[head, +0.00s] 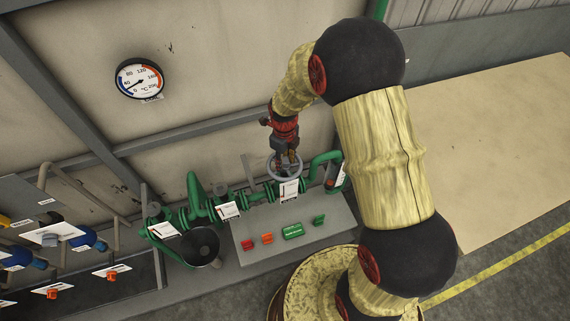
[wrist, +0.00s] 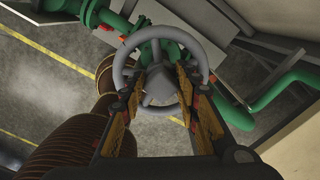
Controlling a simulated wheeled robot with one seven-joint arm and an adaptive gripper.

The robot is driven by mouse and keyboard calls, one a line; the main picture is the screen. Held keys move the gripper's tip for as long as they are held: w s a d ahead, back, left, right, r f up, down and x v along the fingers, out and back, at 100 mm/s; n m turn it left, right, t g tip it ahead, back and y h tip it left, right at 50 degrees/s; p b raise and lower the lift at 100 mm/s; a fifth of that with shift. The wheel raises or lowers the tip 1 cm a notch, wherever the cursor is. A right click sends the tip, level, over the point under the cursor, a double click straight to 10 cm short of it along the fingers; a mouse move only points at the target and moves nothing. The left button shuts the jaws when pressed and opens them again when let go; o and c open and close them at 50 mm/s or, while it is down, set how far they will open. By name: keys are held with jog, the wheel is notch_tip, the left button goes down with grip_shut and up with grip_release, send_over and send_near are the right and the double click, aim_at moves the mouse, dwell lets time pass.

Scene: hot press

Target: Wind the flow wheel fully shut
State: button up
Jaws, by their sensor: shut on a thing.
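The flow wheel is a grey handwheel (head: 271,168) on the green pipework, and it fills the middle of the wrist view (wrist: 205,58). My gripper (head: 287,160) comes down on it from above. In the wrist view, the two orange-brown fingers of my gripper (wrist: 160,76) reach inside the rim, one on each side of the hub. The gripper is shut on the wheel, though the exact contact with hub or spokes is hard to make out. A green valve body (wrist: 172,46) shows beyond the wheel. How far the wheel is turned cannot be read.
A grey panel (head: 325,245) with red, orange and green controls lies in front of the pipe. A dark round funnel or bucket (head: 200,244) stands to its left. A white tag (head: 289,190) hangs close by the wheel. A dial gauge (head: 139,78) is on the wall.

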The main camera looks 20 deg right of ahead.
jog(key=m, duration=0.4)
jog(key=shift+d+m, duration=0.1)
jog(key=shift+m, duration=0.2)
jog(key=o, duration=0.9)
jog(key=shift+o, duration=0.2)
jog(key=n, duration=0.6)
jog(key=shift+n, duration=0.4)
jog(key=n, duration=0.7)
jog(key=shift+w, duration=0.1)
jog(key=n, duration=1.2)
jog(key=shift+n, duration=0.3)
jog(key=shift+c, duration=0.2)
